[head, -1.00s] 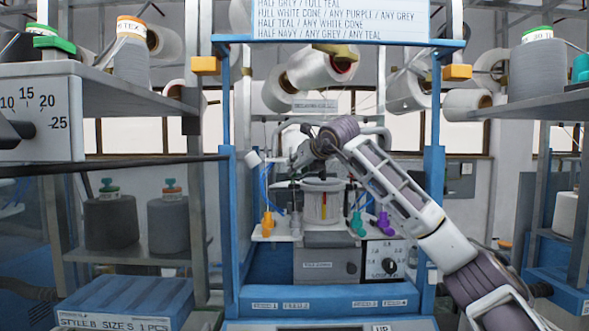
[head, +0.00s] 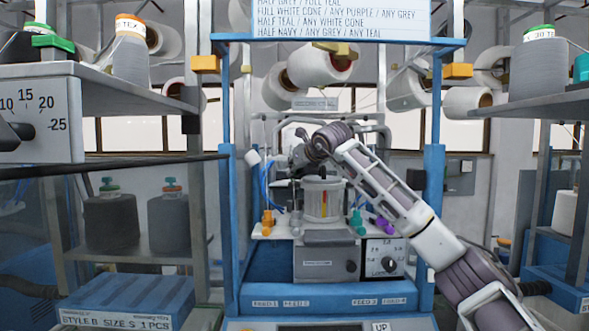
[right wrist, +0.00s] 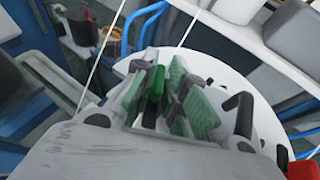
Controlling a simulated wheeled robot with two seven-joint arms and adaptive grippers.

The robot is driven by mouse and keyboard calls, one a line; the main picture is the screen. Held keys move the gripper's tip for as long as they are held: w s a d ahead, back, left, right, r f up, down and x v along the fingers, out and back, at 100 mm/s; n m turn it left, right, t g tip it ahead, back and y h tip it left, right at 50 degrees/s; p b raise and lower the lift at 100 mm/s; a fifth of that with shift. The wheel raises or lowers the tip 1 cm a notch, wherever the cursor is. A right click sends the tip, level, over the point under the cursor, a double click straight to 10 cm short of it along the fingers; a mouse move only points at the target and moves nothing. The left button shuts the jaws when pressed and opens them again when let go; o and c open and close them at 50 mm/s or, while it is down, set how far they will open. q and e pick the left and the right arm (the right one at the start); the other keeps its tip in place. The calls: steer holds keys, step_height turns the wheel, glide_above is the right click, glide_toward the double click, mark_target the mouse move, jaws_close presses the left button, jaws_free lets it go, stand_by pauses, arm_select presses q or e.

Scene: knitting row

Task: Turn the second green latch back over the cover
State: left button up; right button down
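The knitting head (head: 322,200) is a pale cylinder in the middle of the blue frame. In the right wrist view its white round top (right wrist: 262,120) fills the middle and right, with black handle-like parts near its rim. A bright green latch (right wrist: 155,84) shows there between the pads of my right gripper (right wrist: 168,95). The green ribbed pads stand apart, close around or above the latch; contact cannot be told. In the head view my right gripper (head: 298,158) is small, over the back left of the cylinder, its fingertips unclear. My left gripper is out of view.
Orange (head: 267,222), teal (head: 357,222) and purple (head: 381,225) pieces stand on the ledge beside the cylinder. A control box with a dial (head: 388,262) is at the front right. Blue posts (head: 434,190) flank the machine. Yarn shelves (head: 120,95) stand to both sides.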

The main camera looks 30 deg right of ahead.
steer(key=shift+d+n+y+p, duration=0.1)
steer(key=shift+n+y+p, duration=0.3)
steer(key=shift+y, duration=0.2)
steer(key=shift+n+y+p, duration=0.3)
steer(key=shift+n+y, duration=0.1)
steer(key=shift+n, duration=0.1)
steer(key=shift+d+y, duration=0.1)
steer(key=shift+y, duration=0.2)
steer(key=shift+r+n+g+y+p, duration=0.1)
steer(key=shift+n+g+y+p, duration=0.3)
steer(key=shift+n+y+p, duration=0.5)
steer(key=shift+d+n+y+p, duration=0.1)
steer(key=shift+n+y+p, duration=0.35)
steer(key=shift+p, duration=0.5)
steer(key=shift+n+g+y+p, duration=0.3)
steer(key=shift+n+y+p, duration=0.15)
steer(key=shift+y+p, duration=0.1)
steer(key=c, duration=1.6)
jaws_free()
steer(key=shift+o, duration=0.3)
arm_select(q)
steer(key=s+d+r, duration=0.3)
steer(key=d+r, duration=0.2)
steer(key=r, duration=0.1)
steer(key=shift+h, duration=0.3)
